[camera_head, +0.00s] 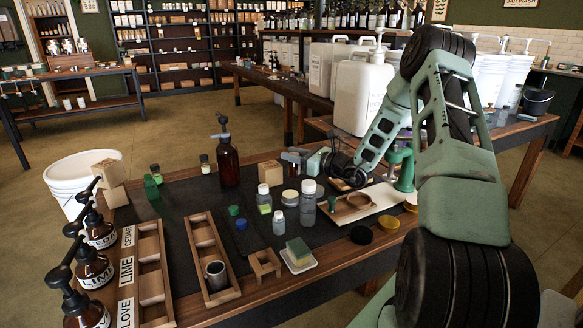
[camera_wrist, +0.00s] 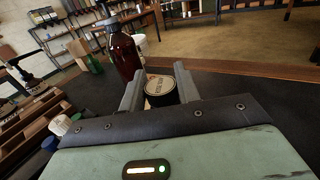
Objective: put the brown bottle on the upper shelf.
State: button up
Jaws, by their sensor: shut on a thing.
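The brown bottle (camera_head: 228,160) stands upright with a dark pump top on the black mat of the wooden table, left of my gripper (camera_head: 293,158). It also shows in the wrist view (camera_wrist: 124,52), just beyond the left finger and apart from it. In the wrist view, my gripper (camera_wrist: 158,84) is shut on a small dark jar with a cream round lid (camera_wrist: 160,86), not on the bottle. The jar is hard to make out in the head view. Tall wall shelves (camera_head: 172,47) stand at the back; I cannot tell which is the upper shelf.
Small bottles, including a grey one (camera_head: 308,203), stand in front of my gripper. Wooden trays (camera_head: 210,255) and brown pump bottles (camera_head: 92,268) fill the left front. A white bucket (camera_head: 78,180) stands at the left. White jugs (camera_head: 362,95) stand on the table behind.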

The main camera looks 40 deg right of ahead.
aim_at(294, 165)
jog(key=shift+f, duration=1.7)
jog(key=shift+f, duration=0.15)
jog(key=o, duration=1.1)
jog(key=shift+r, duration=0.2)
